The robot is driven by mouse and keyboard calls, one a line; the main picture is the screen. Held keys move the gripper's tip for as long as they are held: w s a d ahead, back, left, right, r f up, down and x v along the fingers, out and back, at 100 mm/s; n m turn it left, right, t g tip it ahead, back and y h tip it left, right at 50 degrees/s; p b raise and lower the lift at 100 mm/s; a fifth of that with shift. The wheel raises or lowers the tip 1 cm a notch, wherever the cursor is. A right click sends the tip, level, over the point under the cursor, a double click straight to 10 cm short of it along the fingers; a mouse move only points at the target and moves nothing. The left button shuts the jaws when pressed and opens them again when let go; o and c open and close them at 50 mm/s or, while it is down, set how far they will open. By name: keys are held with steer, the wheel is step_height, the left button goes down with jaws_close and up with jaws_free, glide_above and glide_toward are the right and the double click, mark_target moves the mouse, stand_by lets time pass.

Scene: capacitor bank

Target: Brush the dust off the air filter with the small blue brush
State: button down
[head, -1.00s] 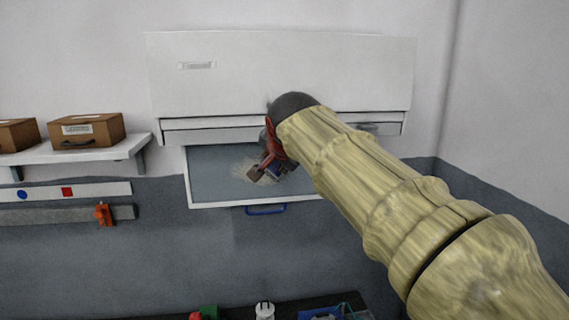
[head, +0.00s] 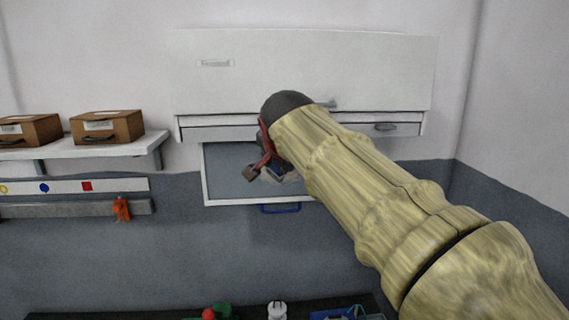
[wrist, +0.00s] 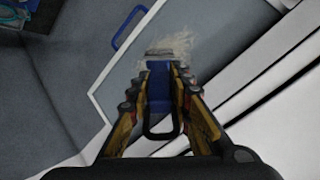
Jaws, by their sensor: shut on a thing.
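The air filter (head: 224,180) is a grey panel in a white frame with a blue handle (head: 280,208), sticking out below the white wall unit. In the wrist view the filter (wrist: 122,82) lies tilted beneath my gripper. My gripper (wrist: 160,72) is shut on the small blue brush (wrist: 159,88), its bristle end pointing at the filter. A pale dust patch (wrist: 180,46) shows around the bristles. In the head view my gripper (head: 264,168) is over the filter, and my arm hides its right part. I cannot tell whether the bristles touch the surface.
The white wall unit (head: 300,70) overhangs the filter closely. A shelf (head: 90,150) with brown boxes (head: 106,126) is at left, above a rail with an orange item (head: 121,209). A dark bench (head: 170,314) with several small items stands below.

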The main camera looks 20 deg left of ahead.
steer(key=shift+a, duration=0.1)
steer(key=shift+s+a, duration=0.4)
steer(key=shift+a, duration=0.2)
steer(key=shift+s+a, duration=0.35)
steer(key=shift+a, duration=0.25)
steer(key=shift+s+a+r, duration=0.1)
steer(key=shift+s+a, duration=0.3)
steer(key=shift+a, duration=0.3)
steer(key=shift+s+a, duration=0.4)
steer(key=shift+a, duration=0.25)
steer(key=shift+f+b, duration=0.8)
steer(key=shift+f, duration=0.1)
steer(key=shift+w+d+r, duration=0.1)
steer(key=shift+w+d, duration=0.35)
steer(key=shift+d, duration=0.25)
steer(key=shift+w+d+r, duration=0.1)
steer(key=shift+w+d, duration=0.3)
steer(key=shift+d, duration=0.3)
